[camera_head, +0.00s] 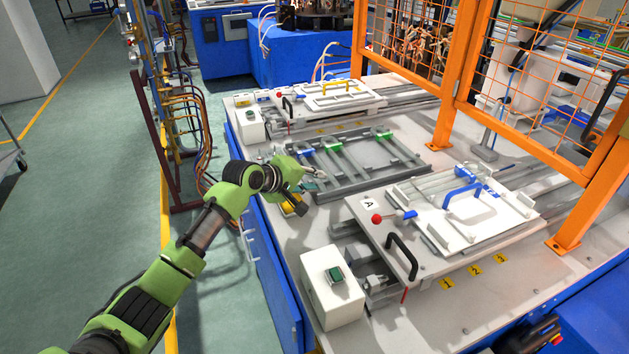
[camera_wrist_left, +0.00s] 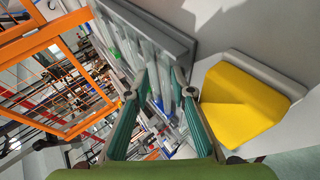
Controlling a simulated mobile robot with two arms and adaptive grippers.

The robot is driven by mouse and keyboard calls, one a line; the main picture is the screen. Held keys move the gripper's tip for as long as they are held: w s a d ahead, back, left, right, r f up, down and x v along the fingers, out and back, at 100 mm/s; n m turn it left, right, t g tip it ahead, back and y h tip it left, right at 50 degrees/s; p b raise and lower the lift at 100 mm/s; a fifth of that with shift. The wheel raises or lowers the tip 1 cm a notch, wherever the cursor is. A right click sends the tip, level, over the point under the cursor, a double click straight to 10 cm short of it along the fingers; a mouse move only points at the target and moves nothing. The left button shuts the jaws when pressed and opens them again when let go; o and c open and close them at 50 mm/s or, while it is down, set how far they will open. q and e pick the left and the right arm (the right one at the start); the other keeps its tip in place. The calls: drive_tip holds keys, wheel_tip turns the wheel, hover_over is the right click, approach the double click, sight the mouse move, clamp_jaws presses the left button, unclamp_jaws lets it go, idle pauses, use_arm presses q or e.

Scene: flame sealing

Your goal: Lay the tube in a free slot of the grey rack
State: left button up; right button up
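The grey rack (camera_head: 412,172) lies on the white worktop, left of the middle. Several grey tubes (camera_head: 352,160) lie across it side by side, with green and blue fittings near their far ends. The rack's edge also shows at the top of the left wrist view (camera_wrist_left: 160,28). My left gripper (camera_head: 318,178) is at the rack's near left edge. In the left wrist view its two fingers (camera_wrist_left: 160,92) stand apart, with grey bars seen between them; I see no tube clearly held. Which slots are free is hard to tell. My right gripper is not in view.
A yellow block (camera_wrist_left: 235,105) lies beside the rack, below my left gripper. A white fixture (camera_head: 480,215) marked A, with a black handle and red knob, stands at right. A white button box (camera_head: 332,290) stands in front. An orange fence (camera_head: 455,75) borders the far right.

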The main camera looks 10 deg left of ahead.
use_arm(q)
drive_tip(key=shift+s+a+f, duration=0.15)
drive_tip(key=shift+s+f, duration=0.15)
drive_tip(key=shift+f, duration=0.25)
drive_tip(key=v, duration=0.7)
drive_tip(key=shift+w+r, duration=0.15)
drive_tip(key=shift+r, duration=0.3)
drive_tip(key=shift+s+r, duration=0.3)
drive_tip(key=shift+r, duration=0.05)
